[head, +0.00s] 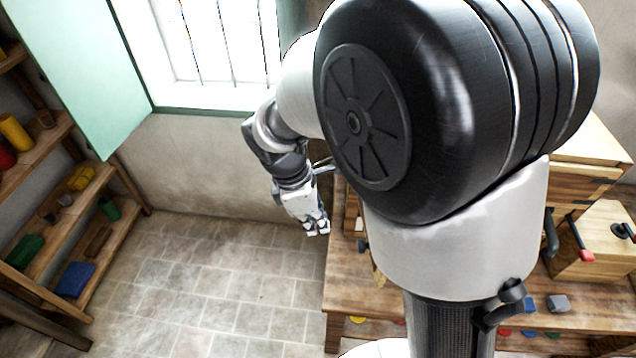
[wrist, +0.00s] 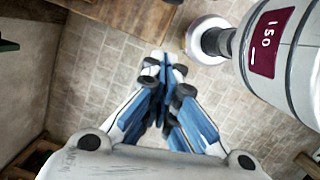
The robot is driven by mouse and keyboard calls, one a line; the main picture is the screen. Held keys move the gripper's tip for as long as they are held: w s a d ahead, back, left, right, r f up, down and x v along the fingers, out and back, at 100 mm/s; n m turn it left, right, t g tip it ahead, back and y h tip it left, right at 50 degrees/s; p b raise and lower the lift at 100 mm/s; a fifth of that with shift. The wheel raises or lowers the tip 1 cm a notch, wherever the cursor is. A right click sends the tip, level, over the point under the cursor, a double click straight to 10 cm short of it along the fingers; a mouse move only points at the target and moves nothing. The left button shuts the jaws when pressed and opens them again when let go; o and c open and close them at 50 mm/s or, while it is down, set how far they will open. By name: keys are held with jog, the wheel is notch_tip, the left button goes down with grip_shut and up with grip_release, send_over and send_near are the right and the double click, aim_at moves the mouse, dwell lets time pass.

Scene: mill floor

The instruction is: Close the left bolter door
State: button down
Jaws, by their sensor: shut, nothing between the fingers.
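A wooden cabinet stands on the workbench (head: 345,290), mostly hidden behind my arm. Its right part (head: 590,150) shows at the right of the head view, and a narrow wooden edge (head: 351,213) shows left of my arm. I cannot make out the left bolter door or how far it stands open. My gripper (head: 318,232) is shut and empty, pointing down just left of that edge; I cannot tell if they touch. In the wrist view its fingertips (wrist: 163,62) are together over the tiled floor, below a wooden surface (wrist: 130,18).
A wooden box (head: 600,240) with a red-tipped lever (head: 586,255) sits on the bench's right. Shelves with coloured blocks (head: 75,280) line the left wall. A pale green shutter (head: 85,70) stands open beside the barred window (head: 215,45). The tiled floor (head: 210,290) between is clear.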

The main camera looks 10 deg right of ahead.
jog(key=d+f+b, duration=0.1)
jog(key=d+f, duration=0.5)
jog(key=f, duration=0.2)
jog(key=shift+s+f, duration=0.3)
jog(key=shift+s, duration=0.15)
jog(key=shift+s+d, duration=0.1)
jog(key=shift+d, duration=0.15)
